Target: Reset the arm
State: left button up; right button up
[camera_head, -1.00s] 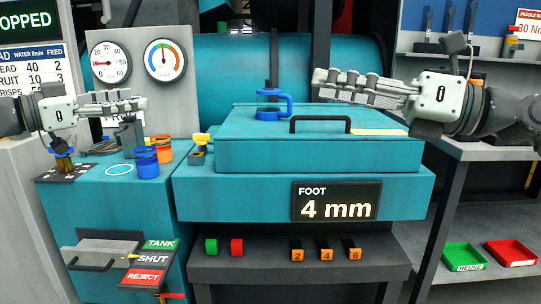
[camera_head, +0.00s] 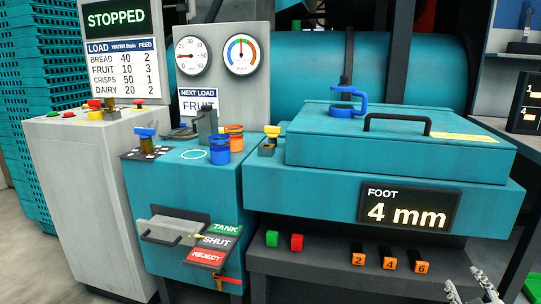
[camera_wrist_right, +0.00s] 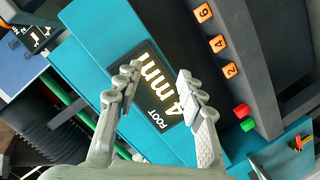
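My right gripper (camera_head: 474,290) shows only as fingertips at the bottom right edge of the head view. In the right wrist view its two fingers (camera_wrist_right: 156,78) are spread apart with nothing between them, in front of the "FOOT 4 mm" display. My left gripper is in neither current view. The teal machine has a closed lid (camera_head: 400,140) with a black handle (camera_head: 398,119) and a blue clamp (camera_head: 348,98) on top. The display (camera_head: 409,208) reads "FOOT 4 mm"; it also shows in the right wrist view (camera_wrist_right: 160,88).
A lever panel (camera_head: 213,241) reads TANK, SHUT, REJECT. Green (camera_head: 272,238) and red (camera_head: 297,242) buttons and orange buttons (camera_head: 388,262) line the lower ledge. Orange and blue cups (camera_head: 219,149) stand on the teal cabinet. A grey console (camera_head: 90,165) shows "STOPPED".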

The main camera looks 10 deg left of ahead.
pick_arm(q)
jog(key=s+d+f+g+h, duration=0.1)
jog(key=s+d+f+g, duration=0.1)
jog(key=d, duration=0.6)
jog(key=s+d+f+g, duration=0.1)
jog(key=s+d+f, duration=0.4)
jog(key=d, duration=0.3)
jog(key=s+d+f+m+g+h, duration=0.1)
jog(key=s+d+f, duration=0.3)
jog(key=d, duration=0.4)
jog(key=shift+f+g+h+b, duration=0.2)
jog(key=shift+g+h+b, duration=0.15)
jog(key=shift+g, duration=0.45)
pick_arm(e)
jog(key=s+f+m+g, duration=0.6)
jog(key=s+f+g, duration=0.6)
jog(key=s+f, duration=1.7)
jog(key=shift+a+f+g, duration=0.3)
jog(key=shift+a+f, duration=0.05)
jog(key=shift+f, duration=0.1)
